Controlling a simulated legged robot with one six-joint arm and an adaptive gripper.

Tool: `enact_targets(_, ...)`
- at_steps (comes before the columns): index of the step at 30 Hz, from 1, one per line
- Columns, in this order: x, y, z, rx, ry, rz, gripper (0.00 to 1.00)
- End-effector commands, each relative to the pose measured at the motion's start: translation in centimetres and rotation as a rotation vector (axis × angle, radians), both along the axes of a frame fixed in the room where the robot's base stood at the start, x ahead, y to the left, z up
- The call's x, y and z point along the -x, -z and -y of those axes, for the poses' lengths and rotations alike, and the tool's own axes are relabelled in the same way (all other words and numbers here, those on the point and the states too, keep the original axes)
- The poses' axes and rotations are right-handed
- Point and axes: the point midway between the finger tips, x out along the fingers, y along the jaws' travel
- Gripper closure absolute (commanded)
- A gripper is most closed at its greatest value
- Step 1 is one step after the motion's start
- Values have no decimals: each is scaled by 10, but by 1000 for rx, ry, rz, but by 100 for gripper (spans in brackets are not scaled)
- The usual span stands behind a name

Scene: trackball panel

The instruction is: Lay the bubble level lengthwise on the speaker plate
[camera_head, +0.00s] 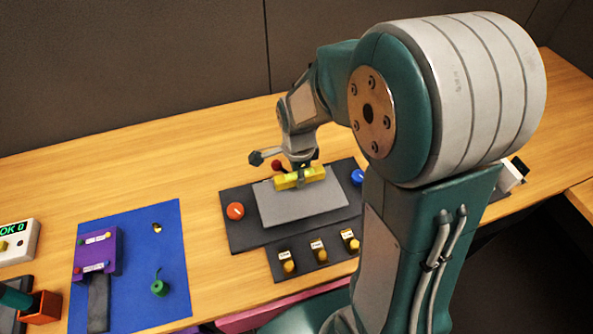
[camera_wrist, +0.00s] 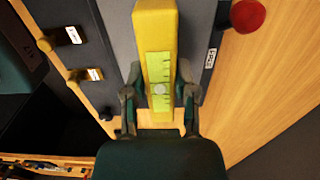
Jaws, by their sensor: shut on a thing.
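The bubble level is a yellow bar (camera_head: 286,183) with a pale green strip; in the wrist view (camera_wrist: 155,28) it runs from the top edge down between my fingers. My gripper (camera_head: 301,173) is shut on it across its width, and both fingers show in the wrist view (camera_wrist: 160,92). The speaker plate is a light grey rectangle (camera_head: 300,207) on a dark panel. The level is over its back edge and roughly parallel to that edge. I cannot tell whether they touch. In the wrist view the plate (camera_wrist: 115,25) shows beside the level.
The dark panel (camera_head: 240,236) carries an orange-red knob (camera_head: 235,211) and a blue knob (camera_head: 357,177). A red ball (camera_head: 277,166) is behind the level. Three yellow-tipped controls (camera_head: 289,266) line the front. A blue mat (camera_head: 160,218) with a purple box (camera_head: 103,251) lies left.

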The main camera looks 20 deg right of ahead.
Motion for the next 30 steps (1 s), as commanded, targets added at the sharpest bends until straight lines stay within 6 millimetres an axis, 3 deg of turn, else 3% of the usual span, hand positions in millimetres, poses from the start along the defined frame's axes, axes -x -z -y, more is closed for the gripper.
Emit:
enact_targets(16,0,47,-1,1,-1,-2,100)
enact_targets(30,0,55,-1,1,-1,0,100)
